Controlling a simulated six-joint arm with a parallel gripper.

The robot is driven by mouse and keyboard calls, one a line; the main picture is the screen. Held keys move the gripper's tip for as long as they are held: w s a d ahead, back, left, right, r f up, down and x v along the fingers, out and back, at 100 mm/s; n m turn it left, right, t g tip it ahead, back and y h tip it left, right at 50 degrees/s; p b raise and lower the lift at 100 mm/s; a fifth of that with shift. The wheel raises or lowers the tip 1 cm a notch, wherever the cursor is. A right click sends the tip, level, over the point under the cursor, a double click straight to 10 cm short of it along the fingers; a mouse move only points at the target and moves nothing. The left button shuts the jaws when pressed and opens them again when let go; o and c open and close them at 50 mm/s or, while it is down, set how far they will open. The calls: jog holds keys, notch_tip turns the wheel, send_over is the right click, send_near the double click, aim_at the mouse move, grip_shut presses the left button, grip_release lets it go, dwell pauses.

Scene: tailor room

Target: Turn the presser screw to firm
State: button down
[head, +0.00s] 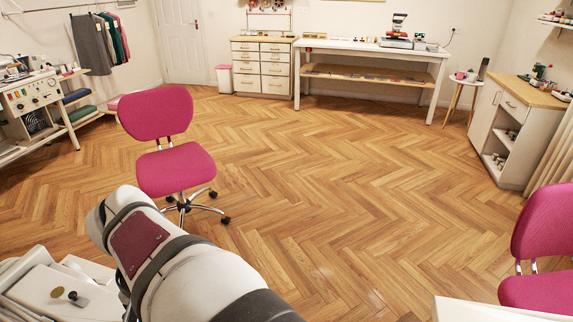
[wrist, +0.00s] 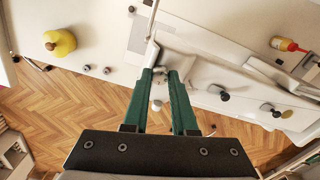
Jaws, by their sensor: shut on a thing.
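My gripper (wrist: 160,74) has two green fingers, seen in the wrist view, shut at the tips on a small pale piece at the end of the white sewing machine (wrist: 225,45). The piece appears to be the presser screw (wrist: 160,70); the fingertips hide most of it, and I cannot read its setting. A thin rod rises beside the fingertips. In the head view, part of a white machine body (head: 45,290) shows at the bottom left, while my gripper is out of sight there.
In the wrist view, dark knobs (wrist: 223,95) stand on the machine to the right.

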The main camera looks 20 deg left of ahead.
dwell(0.4)
jog(key=c, duration=0.7)
grip_release()
notch_tip(320, 180, up, 16)
jog(key=w+d+f+m, duration=0.2)
jog(key=d+f, duration=0.1)
jog(key=d, duration=0.6)
jog(key=w+d+f+m, duration=0.1)
jog(key=d+f, duration=0.2)
jog(key=d, duration=0.5)
jog(key=s+d+f+m, duration=0.1)
jog(key=s+d+f, duration=0.2)
jog(key=d+f, duration=0.1)
jog(key=s+d+f+m+y, duration=0.1)
jog(key=s+d+f+m, duration=0.1)
jog(key=s+d+f, duration=0.1)
jog(key=s+d+f+m, duration=0.2)
jog(key=s+d+f, duration=0.1)
jog(key=d+f, duration=0.2)
jog(key=shift+s+d+f+y, duration=0.2)
jog(key=shift+s+f+y, duration=0.1)
jog(key=shift+s+y, duration=0.1)
